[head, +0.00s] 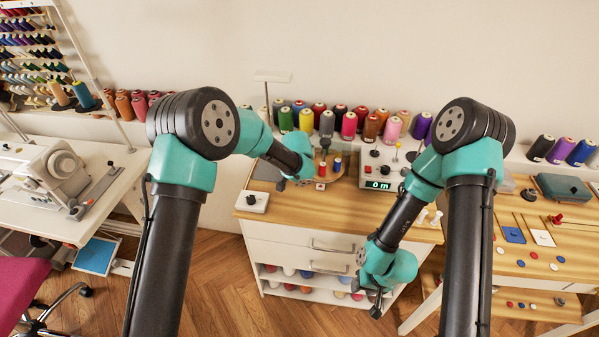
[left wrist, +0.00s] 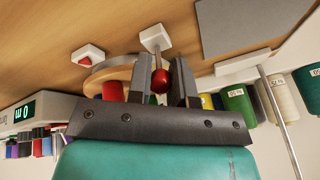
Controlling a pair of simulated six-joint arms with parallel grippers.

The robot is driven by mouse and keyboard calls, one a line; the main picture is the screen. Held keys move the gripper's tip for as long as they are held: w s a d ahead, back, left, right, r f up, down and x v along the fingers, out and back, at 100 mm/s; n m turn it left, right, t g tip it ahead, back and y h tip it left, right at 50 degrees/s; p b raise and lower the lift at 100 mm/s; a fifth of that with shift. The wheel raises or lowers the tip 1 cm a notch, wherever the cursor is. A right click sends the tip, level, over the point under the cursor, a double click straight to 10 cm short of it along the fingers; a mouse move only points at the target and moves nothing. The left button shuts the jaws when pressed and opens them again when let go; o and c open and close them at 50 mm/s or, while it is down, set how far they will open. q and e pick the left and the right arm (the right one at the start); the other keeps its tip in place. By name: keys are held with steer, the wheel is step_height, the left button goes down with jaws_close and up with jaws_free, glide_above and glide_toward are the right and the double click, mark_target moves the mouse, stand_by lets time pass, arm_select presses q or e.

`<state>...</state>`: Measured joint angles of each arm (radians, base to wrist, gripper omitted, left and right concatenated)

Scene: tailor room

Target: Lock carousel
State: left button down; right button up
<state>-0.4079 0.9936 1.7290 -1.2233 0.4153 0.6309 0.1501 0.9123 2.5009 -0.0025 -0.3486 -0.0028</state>
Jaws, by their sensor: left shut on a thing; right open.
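In the left wrist view the disc's edge (left wrist: 112,74) shows behind my gripper. A lever with a red ball knob (left wrist: 160,81) rises from a small white block (left wrist: 154,37) beside the disc. My left gripper (left wrist: 162,84) is shut on the red knob, one finger on each side. In the head view my left gripper (head: 303,177) partly hides this spot. My right gripper (head: 376,299) is open and empty in front of the drawers.
A white block with a red mark (left wrist: 88,54) sits beside the disc. A display reading 0 m (head: 380,184) stands to the right. Thread cones (head: 349,125) line the back. A small white box (head: 252,201) lies at the front left. The table's front middle is clear.

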arm_select(q)
steer(key=shift+a, duration=0.15)
steer(key=c, duration=1)
jaws_free()
steer(key=shift+s+r, duration=0.1)
steer(key=shift+r, duration=0.05)
steer(key=v, duration=1.7)
